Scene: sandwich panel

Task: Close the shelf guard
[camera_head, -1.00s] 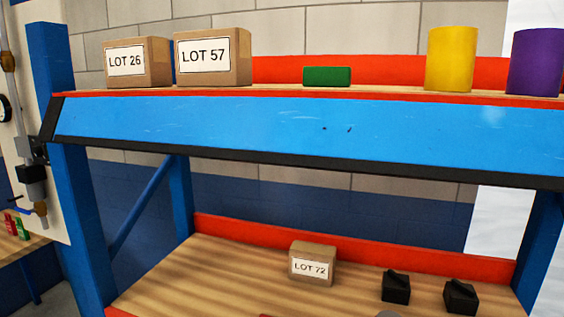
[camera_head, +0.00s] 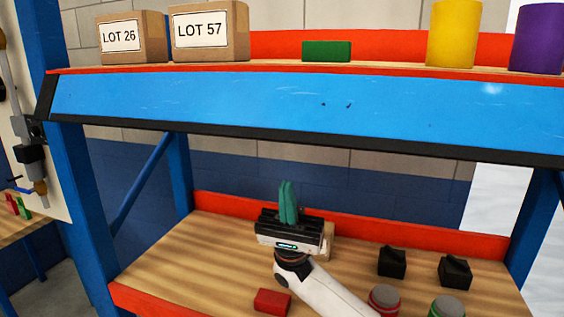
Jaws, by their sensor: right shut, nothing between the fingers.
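The shelf guard (camera_head: 290,103) is a long bright blue panel with black end and lower edges. It runs along the front of the upper shelf, its face tilted and its lower black edge hanging below the shelf board. My right gripper (camera_head: 287,203) is in front of the rack, below the guard's lower edge and apart from it in the picture. Its green fingers point up and are shut together with nothing between them. It hides most of a cardboard box on the lower shelf. My left gripper is not in view.
The upper shelf holds boxes LOT 26 (camera_head: 132,38) and LOT 57 (camera_head: 208,31), a green block (camera_head: 326,51), a yellow cylinder (camera_head: 454,34) and a purple cylinder (camera_head: 537,38). The lower shelf (camera_head: 180,262) holds a red block (camera_head: 272,301) and black pieces (camera_head: 392,262). Blue posts (camera_head: 85,220) flank it.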

